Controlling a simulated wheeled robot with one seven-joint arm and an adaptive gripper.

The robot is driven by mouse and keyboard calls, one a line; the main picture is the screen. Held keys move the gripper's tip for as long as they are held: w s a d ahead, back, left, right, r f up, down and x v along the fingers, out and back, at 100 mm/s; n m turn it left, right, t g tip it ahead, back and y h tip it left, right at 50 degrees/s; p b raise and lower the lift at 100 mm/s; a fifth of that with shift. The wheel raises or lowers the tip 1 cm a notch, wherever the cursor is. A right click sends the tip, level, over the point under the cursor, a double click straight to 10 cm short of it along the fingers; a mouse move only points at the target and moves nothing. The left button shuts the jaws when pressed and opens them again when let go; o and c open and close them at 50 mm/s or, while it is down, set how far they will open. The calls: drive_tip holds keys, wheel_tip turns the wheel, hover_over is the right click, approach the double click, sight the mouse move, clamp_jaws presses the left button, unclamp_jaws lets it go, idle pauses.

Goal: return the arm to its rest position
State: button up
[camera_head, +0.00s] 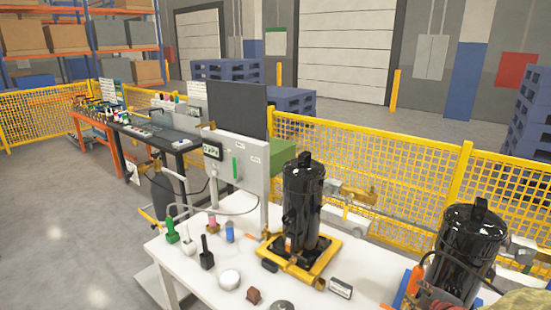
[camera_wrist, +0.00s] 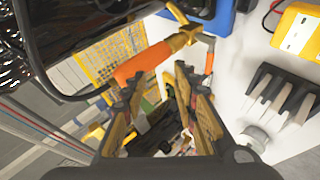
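In the wrist view my gripper (camera_wrist: 158,80) has its two fingers spread apart, with an open gap between them and nothing clasped. An orange-handled tool (camera_wrist: 140,65) with a brass-coloured head lies across the view beyond the fingertips; whether it touches them I cannot tell. A dark cable runs from its handle. A black cylinder (camera_wrist: 80,25) fills the upper left of the wrist view. My gripper cannot be made out in the head view.
In the head view a black compressor (camera_head: 303,205) stands on a yellow base on the white table (camera_head: 200,285). Another black compressor (camera_head: 468,250) stands at right. A yellow fence (camera_head: 410,165) runs behind. The wrist view shows a yellow meter (camera_wrist: 297,30) and black slotted holder (camera_wrist: 280,95).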

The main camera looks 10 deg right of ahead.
drive_tip(key=a+r+m+g+h, duration=0.1)
drive_tip(key=a+r+m, duration=0.3)
drive_tip(key=a+r, duration=0.4)
drive_tip(key=s+a+r+m+g+y, duration=0.1)
drive_tip(key=s+a+r+m+y, duration=0.1)
drive_tip(key=s+a, duration=0.5)
drive_tip(key=s+a+r+m+g+y, duration=0.2)
drive_tip(key=s+a, duration=0.6)
drive_tip(key=a, duration=1)
drive_tip(key=shift+s+m+g+y, duration=0.2)
drive_tip(key=shift+m+g+y, duration=0.1)
drive_tip(key=shift+m+y, duration=0.25)
drive_tip(key=shift+r, duration=0.1)
